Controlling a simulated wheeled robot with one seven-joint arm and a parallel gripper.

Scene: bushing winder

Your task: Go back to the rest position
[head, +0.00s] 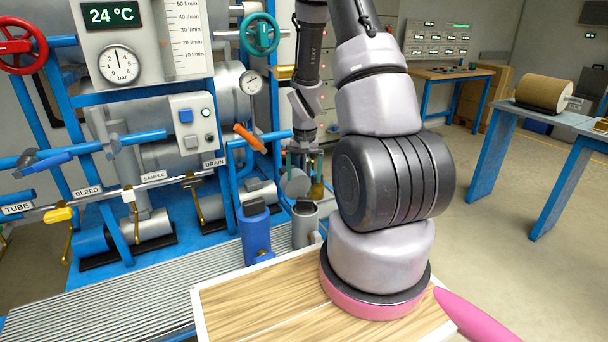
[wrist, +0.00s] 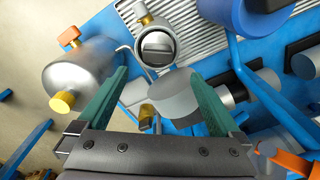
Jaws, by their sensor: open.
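My gripper (head: 304,160) is at the end of my arm in the head view, in front of the blue pipe rack and left of my large arm links. In the wrist view my gripper (wrist: 160,76) has its two green fingers spread wide apart. A grey round-faced part (wrist: 170,95) shows between and beyond the fingers; it seems apart from them. The same kind of grey disc (head: 295,182) shows just below the fingers in the head view. My arm hides part of the rack behind it.
A blue cylinder (head: 256,236) and a grey cup-like part (head: 305,224) stand below my gripper. A steel tank (wrist: 88,72) lies left in the wrist view. Open floor (head: 440,170) is at right.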

